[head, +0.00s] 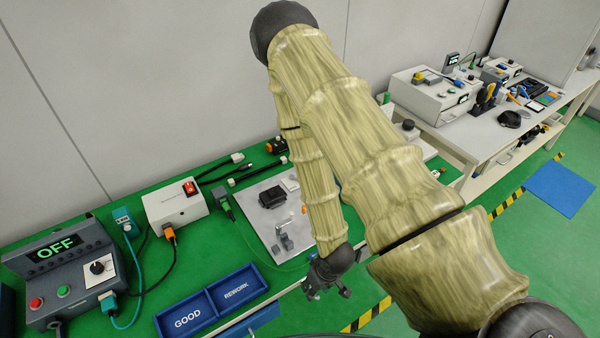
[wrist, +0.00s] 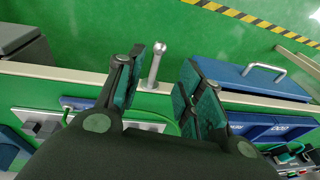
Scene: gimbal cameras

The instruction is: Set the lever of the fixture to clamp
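The fixture is probably the light grey plate (head: 262,222) on the green bench, with a dark block (head: 273,197) and small silver parts (head: 285,240) on it. In the wrist view, a silver rod with a rounded end (wrist: 155,65) stands up between my fingers, nearer the left one; I cannot tell if it is the lever. My gripper (head: 328,284) is at the bench's front edge, right of the plate's near end. In the wrist view my gripper (wrist: 174,72) is open, its fingers apart and not visibly holding anything. The lever's setting cannot be read.
A blue GOOD and REWORK tray (head: 212,301) lies left of my gripper. A control box (head: 62,262) showing OFF and a white box with a red switch (head: 175,208) stand further left. A blue drawer with a handle (wrist: 250,80) protrudes from the bench front.

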